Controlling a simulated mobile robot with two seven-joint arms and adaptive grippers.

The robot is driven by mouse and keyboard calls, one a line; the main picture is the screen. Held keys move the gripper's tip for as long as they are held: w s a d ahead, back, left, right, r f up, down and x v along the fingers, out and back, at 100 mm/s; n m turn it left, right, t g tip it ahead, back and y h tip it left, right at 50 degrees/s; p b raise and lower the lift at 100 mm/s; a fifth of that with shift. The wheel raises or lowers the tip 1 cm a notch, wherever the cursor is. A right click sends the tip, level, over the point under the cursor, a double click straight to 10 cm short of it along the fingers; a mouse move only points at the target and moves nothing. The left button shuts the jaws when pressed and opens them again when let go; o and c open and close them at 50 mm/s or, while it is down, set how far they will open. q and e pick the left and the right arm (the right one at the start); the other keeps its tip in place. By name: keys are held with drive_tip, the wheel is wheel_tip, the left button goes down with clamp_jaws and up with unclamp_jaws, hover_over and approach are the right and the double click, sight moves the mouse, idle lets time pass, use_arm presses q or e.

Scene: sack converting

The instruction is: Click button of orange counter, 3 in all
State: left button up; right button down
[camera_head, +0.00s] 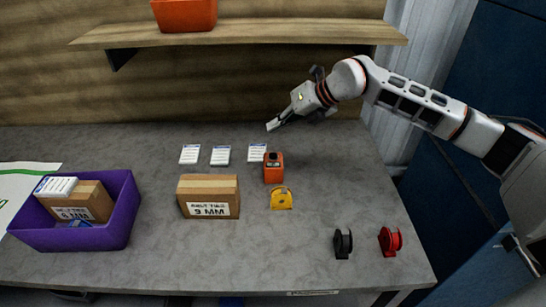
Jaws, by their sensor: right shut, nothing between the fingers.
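The orange counter (273,172) stands on the grey table, right of the middle, with a dark face and button area at its top. My right gripper (272,125) is shut and empty. It points down and left, and appears above and behind the counter, apart from it. The right arm reaches in from the right edge. My left gripper is not in view. The digits on the counter are too small to read.
A yellow tape measure (281,198) sits just in front of the counter. A cardboard box (208,185) and several white packs (221,155) lie to its left. A purple bin (122,215) is far left. A shelf (240,35) hangs behind.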

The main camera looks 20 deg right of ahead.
drive_tip(key=b, duration=0.3)
hover_over(275, 155)
wheel_tip(275, 155, down, 6)
drive_tip(key=shift+s+d+r, duration=0.1)
drive_tip(key=shift+r, duration=0.15)
drive_tip(key=shift+f, duration=0.8)
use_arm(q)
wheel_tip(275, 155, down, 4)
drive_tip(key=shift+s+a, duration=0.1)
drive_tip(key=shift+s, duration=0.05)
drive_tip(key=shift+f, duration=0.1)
use_arm(e)
drive_tip(key=shift+f, duration=0.1)
drive_tip(key=shift+f, duration=0.3)
